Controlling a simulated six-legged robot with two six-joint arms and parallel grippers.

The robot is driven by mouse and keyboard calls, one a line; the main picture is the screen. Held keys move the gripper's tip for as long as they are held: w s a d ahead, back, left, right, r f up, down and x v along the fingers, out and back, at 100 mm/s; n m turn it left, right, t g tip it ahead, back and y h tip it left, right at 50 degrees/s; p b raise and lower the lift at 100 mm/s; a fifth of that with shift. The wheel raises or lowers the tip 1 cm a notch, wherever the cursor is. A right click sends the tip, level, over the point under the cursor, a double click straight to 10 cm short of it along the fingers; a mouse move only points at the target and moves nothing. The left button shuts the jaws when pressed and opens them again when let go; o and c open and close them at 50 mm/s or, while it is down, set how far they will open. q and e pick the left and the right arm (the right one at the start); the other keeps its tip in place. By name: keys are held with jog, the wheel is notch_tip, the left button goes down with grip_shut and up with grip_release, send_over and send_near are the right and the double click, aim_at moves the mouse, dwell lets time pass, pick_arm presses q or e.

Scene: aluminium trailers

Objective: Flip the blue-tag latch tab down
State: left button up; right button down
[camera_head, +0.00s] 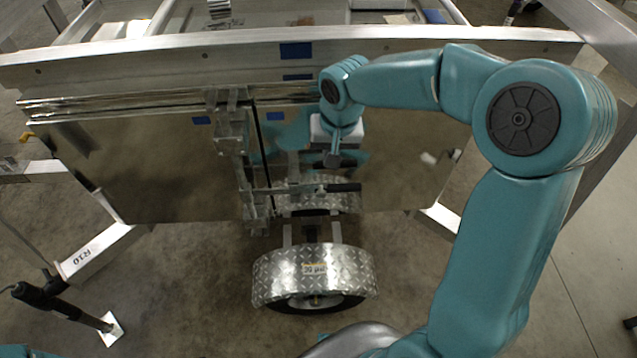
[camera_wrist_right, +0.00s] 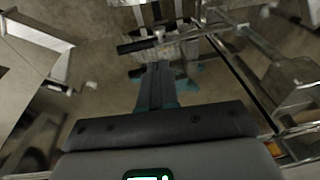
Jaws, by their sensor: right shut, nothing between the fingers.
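A metal latch assembly (camera_head: 232,135) runs down the seam of the polished trailer doors in the head view. A latch handle with a black grip (camera_head: 343,187) sticks out to the right lower down; the black grip also shows in the right wrist view (camera_wrist_right: 137,46). My right gripper (camera_head: 333,160) is shut and empty, right of the latch and above the grip. My left gripper is out of view.
The polished door panel (camera_head: 130,175) reflects my arm. A top rail (camera_head: 150,69) with more blue tags (camera_head: 296,50) crosses above. A diamond-plate wheel fender (camera_head: 315,272) stands below. A stand leg marked R10 (camera_head: 103,250) is at left. Bare floor lies around.

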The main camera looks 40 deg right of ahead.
aim_at(321, 193)
jog(key=shift+d+f, duration=0.1)
pick_arm(q)
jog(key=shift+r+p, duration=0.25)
jog(key=shift+p, duration=0.05)
pick_arm(e)
jog(key=f, duration=0.4)
jog(key=w+f, duration=0.1)
jog(key=f, duration=0.4)
jog(key=w+f, duration=0.1)
jog(key=f, duration=0.3)
jog(key=shift+w+f, duration=0.2)
jog(key=shift+f, duration=0.2)
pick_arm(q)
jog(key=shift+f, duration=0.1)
